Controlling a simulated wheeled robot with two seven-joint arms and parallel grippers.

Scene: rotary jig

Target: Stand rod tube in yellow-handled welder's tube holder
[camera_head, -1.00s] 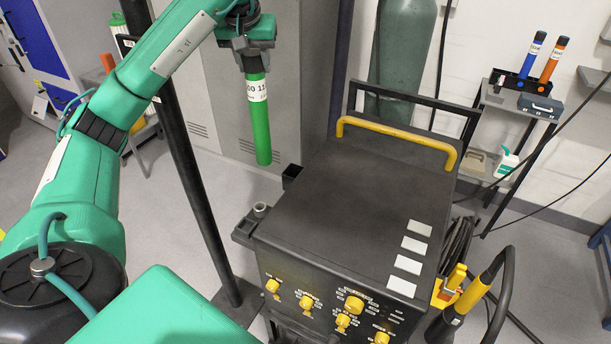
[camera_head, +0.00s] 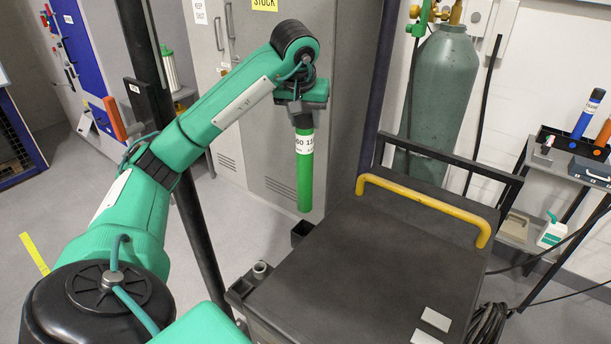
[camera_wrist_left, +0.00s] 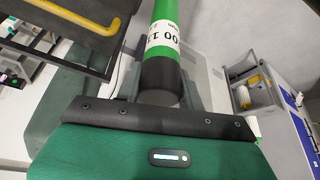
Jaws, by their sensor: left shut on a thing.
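The rod tube (camera_head: 305,180) is green with a white label and hangs upright below my left gripper (camera_head: 303,118), which is shut on its top end. In the left wrist view the tube (camera_wrist_left: 165,18) shows its label and black end cap close to the gripper. The welder (camera_head: 365,270) is a dark box with a yellow handle (camera_head: 425,208). At its left side are a black square open holder (camera_head: 301,232) and a grey round socket (camera_head: 260,269). In the picture the tube's lower end is just above the square holder, apart from it; their depth is hard to judge. My right gripper is out of view.
A dark upright post (camera_head: 190,200) stands left of the welder. Grey lockers (camera_head: 250,110) are behind the tube. A green gas cylinder (camera_head: 440,95) stands behind the welder's black rail. A side table at right carries blue and orange tubes (camera_head: 588,115).

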